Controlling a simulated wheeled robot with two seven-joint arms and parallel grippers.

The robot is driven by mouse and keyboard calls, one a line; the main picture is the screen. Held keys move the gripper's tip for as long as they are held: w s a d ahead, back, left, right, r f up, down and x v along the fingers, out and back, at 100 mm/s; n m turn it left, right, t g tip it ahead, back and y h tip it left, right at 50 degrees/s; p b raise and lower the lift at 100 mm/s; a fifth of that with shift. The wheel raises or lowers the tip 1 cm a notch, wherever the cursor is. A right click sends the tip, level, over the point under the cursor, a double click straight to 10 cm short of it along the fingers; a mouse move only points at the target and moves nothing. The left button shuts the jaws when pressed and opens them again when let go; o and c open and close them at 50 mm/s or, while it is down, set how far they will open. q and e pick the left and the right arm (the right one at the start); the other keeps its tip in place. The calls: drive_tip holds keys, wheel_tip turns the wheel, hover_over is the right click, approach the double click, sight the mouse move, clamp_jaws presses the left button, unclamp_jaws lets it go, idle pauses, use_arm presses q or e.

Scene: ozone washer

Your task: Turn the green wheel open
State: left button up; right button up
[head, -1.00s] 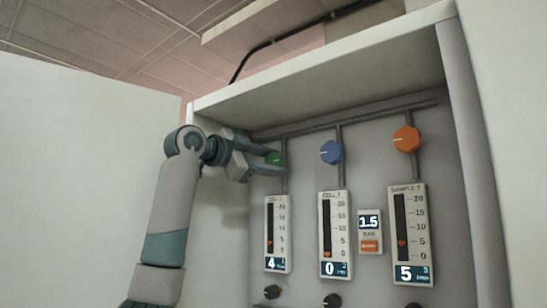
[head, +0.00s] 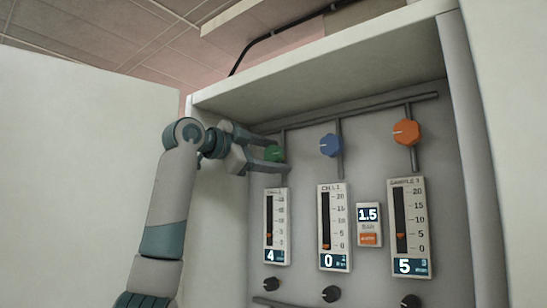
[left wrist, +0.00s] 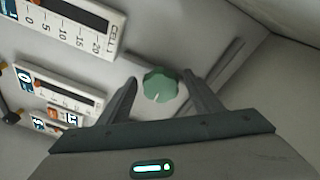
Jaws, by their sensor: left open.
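The green wheel (head: 274,153) is a small round knob on a pipe at the upper left of the panel. In the left wrist view the green wheel (left wrist: 160,85) shows a white pointer mark and lies between the two fingers, with a gap on each side. My left gripper (head: 277,154) reaches in from the left, open, with one finger above and one below the wheel. The left gripper also shows in the wrist view (left wrist: 160,92). I cannot tell whether a finger touches the wheel. My right gripper is not in view.
A blue wheel (head: 331,145) and an orange wheel (head: 406,132) sit to the right on their own pipes. Below are gauges reading 4 (head: 276,228), 0 (head: 334,228) and 5 (head: 408,228), a small 1.5 bar display (head: 369,225) and black knobs. Cabinet walls flank the panel.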

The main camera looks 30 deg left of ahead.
use_arm(q)
drive_tip(key=b+v, duration=0.1)
drive_tip(key=v, duration=0.6)
drive_tip(key=shift+s+b, duration=0.15)
drive_tip(key=shift+b, duration=0.2)
drive_tip(key=shift+f, duration=0.1)
idle(0.3)
